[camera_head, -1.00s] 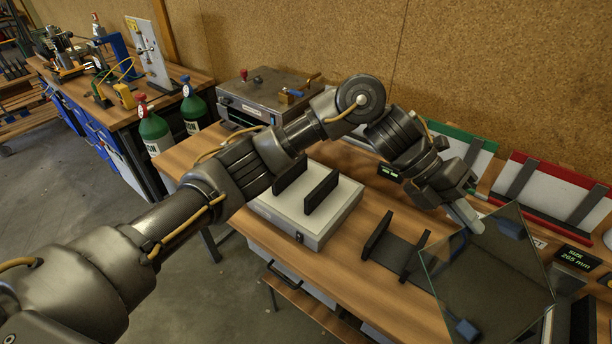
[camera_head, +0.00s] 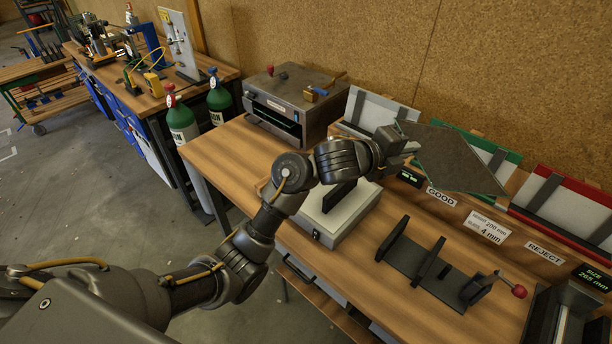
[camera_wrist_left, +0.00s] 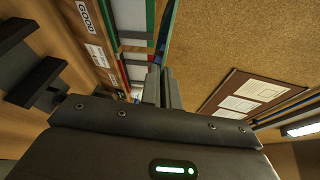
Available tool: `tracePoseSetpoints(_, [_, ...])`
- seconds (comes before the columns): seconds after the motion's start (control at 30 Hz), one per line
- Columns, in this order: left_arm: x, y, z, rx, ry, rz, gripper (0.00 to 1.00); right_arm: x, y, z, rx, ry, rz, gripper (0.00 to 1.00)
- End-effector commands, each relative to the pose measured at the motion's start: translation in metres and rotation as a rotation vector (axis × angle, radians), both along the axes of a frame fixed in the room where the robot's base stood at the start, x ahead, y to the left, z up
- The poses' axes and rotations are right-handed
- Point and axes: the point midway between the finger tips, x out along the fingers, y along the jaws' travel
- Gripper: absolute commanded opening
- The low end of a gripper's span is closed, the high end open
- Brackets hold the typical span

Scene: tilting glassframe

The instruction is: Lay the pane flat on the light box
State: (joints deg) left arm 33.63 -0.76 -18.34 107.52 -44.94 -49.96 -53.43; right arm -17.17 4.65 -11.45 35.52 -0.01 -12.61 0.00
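The pane (camera_head: 458,162) is a dark, see-through plate with cut corners, held tilted in the air before the sloped racks. My left gripper (camera_head: 410,146) is shut on its left edge; its fingers show close together in the left wrist view (camera_wrist_left: 162,88), where the pane is hard to make out. The pane is clear of the light box. My right gripper is not in view.
An empty dark cradle (camera_head: 425,268) with upright plates and a red knob stands right of the light box. Racks with green and red frames line the wall, with GOOD (camera_head: 441,197) and REJECT (camera_head: 544,253) labels. A metal machine (camera_head: 290,108) stands behind left.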

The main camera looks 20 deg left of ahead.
Motion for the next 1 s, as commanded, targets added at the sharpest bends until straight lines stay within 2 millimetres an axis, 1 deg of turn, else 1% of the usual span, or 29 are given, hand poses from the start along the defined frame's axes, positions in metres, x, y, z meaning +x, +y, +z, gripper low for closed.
tracePoseSetpoints(0.27, [0.019,0.050,-0.029,-0.060,-0.027,0.196,0.00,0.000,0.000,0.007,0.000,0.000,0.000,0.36])
tracePoseSetpoints(0.47, [0.029,0.104,-0.066,-0.098,-0.064,0.371,0.00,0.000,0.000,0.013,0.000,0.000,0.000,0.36])
tracePoseSetpoints(0.5, [0.030,0.116,-0.075,-0.106,-0.073,0.407,0.00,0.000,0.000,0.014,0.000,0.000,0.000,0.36])
tracePoseSetpoints(0.7, [0.025,0.175,-0.120,-0.135,-0.122,0.574,0.00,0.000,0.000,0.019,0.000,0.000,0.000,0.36])
tracePoseSetpoints(0.8, [0.020,0.198,-0.139,-0.147,-0.144,0.637,0.00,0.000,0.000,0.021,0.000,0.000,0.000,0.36])
tracePoseSetpoints(0.9, [0.015,0.216,-0.154,-0.155,-0.160,0.684,0.00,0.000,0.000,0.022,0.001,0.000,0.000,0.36])
tracePoseSetpoints(1.0, [0.010,0.228,-0.165,-0.160,-0.171,0.717,0.00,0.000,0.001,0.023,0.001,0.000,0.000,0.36])
